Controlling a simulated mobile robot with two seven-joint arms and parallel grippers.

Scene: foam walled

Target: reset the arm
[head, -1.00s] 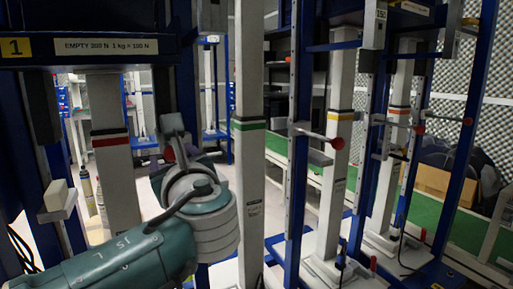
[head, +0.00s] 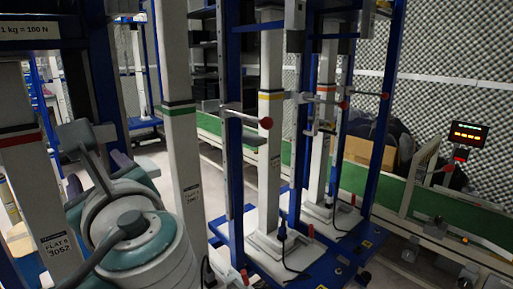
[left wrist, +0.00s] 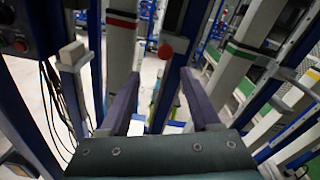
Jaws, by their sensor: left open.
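My left arm (head: 135,240), grey and teal with a black cable, comes in at the lower left of the head view, in front of the blue and white test frames. Its gripper is mostly hidden behind the wrist there. In the left wrist view my left gripper (left wrist: 161,88) has its two purple fingers wide apart with nothing held. A blue post with a red ball knob (left wrist: 165,51) shows beyond the fingers; I cannot tell its distance. My right arm and gripper are not in view.
White column with green band (head: 181,130) stands close to the right of my arm. Blue frames with red-knobbed levers (head: 266,122) stand further right. Beyond are a green conveyor (head: 400,195), a cardboard box (head: 366,151) and a red-lit display (head: 467,133). Some floor shows between.

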